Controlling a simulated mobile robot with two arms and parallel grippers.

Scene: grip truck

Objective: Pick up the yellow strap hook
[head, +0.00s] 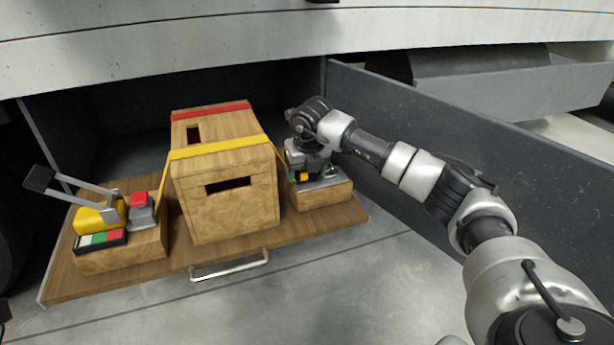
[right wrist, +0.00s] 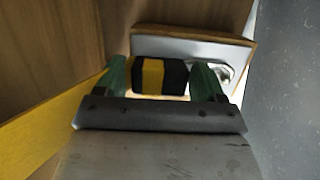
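The yellow strap hook, a black block with a yellow band, lies between my right gripper's green fingers in the right wrist view (right wrist: 152,75). In the head view a small yellow part of it (head: 304,177) shows under my right gripper (head: 308,174). The gripper points down over the small right wooden block (head: 322,196). Its fingers stand apart, one on each side of the hook, with a thin gap visible at the left finger. Contact on the right side cannot be told. My left gripper is not in view.
A wooden box (head: 232,210) with a yellow strap (head: 220,147) and a red strap (head: 212,110) stands close left of the gripper. A ratchet with a grey handle (head: 88,182) is on the left block. A dark side wall (head: 480,150) runs along the right.

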